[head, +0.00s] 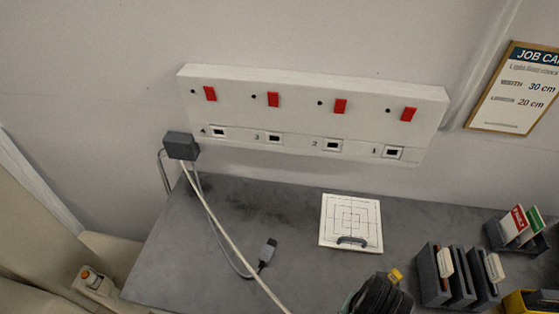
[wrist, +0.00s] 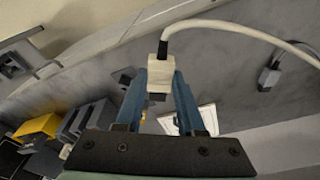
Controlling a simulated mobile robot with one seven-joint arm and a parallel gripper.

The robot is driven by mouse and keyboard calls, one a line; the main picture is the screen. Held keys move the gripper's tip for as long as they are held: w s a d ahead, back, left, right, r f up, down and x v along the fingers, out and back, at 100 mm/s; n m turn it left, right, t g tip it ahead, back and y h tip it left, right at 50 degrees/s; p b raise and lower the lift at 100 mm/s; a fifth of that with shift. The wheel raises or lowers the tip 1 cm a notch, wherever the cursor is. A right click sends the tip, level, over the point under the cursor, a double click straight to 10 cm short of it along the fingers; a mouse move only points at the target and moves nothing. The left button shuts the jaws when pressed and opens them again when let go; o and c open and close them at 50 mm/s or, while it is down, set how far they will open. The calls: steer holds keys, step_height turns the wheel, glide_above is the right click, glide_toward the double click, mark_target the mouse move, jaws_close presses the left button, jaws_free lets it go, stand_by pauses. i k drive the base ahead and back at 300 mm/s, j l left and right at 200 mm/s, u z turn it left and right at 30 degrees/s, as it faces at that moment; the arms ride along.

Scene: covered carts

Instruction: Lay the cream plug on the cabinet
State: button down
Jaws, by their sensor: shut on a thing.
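The cream plug (wrist: 158,66) is between the blue fingertips of my gripper (wrist: 161,86), which is shut on it. A black collar and a white cable (wrist: 235,27) run from the plug's far end. In the head view the white cable (head: 234,243) drops from a dark grey box at the panel's left end and leaves at the bottom edge.
A grey plug (head: 267,252) on a thin cable and a white square-patterned plate (head: 351,240) lie on the grey top. At the right stand dark card holders (head: 433,275), a yellow box (head: 520,303) and a dark ribbed object (head: 378,298). The top's left-middle is mostly clear.

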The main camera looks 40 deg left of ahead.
mark_target(207, 253)
steer(key=i+j+u, duration=0.15)
steer(key=u, duration=0.35)
steer(key=i+j+u, duration=0.15)
steer(key=u, duration=0.3)
steer(key=i+j, duration=0.15)
